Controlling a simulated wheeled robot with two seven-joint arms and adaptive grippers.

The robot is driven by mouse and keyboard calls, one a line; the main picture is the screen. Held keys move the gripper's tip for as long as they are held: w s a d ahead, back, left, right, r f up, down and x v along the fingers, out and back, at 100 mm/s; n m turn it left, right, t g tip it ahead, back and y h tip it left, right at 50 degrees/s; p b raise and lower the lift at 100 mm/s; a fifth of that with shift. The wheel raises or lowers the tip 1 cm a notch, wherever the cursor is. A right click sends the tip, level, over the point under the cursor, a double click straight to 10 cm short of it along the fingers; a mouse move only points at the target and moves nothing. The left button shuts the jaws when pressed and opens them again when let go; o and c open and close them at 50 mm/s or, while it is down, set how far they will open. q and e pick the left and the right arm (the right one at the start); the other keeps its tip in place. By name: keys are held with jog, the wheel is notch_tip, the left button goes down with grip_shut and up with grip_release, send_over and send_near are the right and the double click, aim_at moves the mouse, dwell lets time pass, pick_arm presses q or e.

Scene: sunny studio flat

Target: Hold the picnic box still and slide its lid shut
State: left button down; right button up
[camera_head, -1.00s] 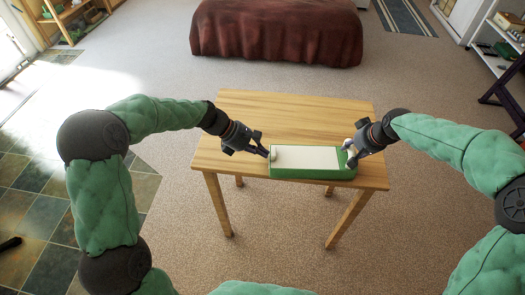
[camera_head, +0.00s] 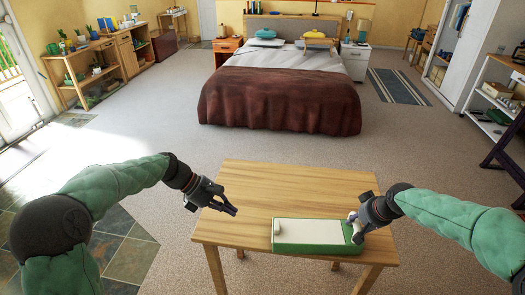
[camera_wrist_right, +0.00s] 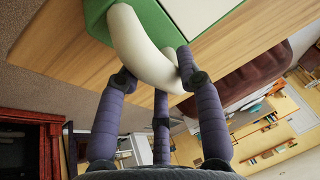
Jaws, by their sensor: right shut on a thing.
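The picnic box (camera_head: 318,249), long and green, lies on the wooden table near its front edge. Its cream lid (camera_head: 312,231) lies along the top, with a small pale knob (camera_head: 280,229) at the left end. A green strip shows between the lid and the box's right end. My right gripper (camera_head: 356,224) is at that end, shut on the box's curved white handle (camera_wrist_right: 140,45); its fingers (camera_wrist_right: 155,78) press against the handle in the right wrist view. My left gripper (camera_head: 216,210) is empty with fingers apart, left of the box and clear of the knob.
The wooden table (camera_head: 262,185) is bare behind and left of the box. A bed (camera_head: 283,98) with a dark red cover stands beyond, with open carpet (camera_head: 140,120) between. Shelves (camera_head: 488,105) stand at the right.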

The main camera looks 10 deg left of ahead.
jog(key=shift+s+a+f, duration=0.1)
jog(key=shift+s+f, duration=0.1)
jog(key=shift+f, duration=0.15)
jog(key=o, duration=1.1)
jog(key=shift+o, duration=0.2)
jog(key=shift+w+r, duration=0.15)
jog(key=shift+r, duration=0.15)
jog(key=shift+r, duration=0.2)
jog(key=v, duration=1.1)
jog(key=shift+s+r, duration=0.15)
jog(key=shift+s, duration=0.05)
jog(key=shift+o, duration=0.3)
jog(key=o, duration=0.4)
jog(key=shift+o, duration=0.2)
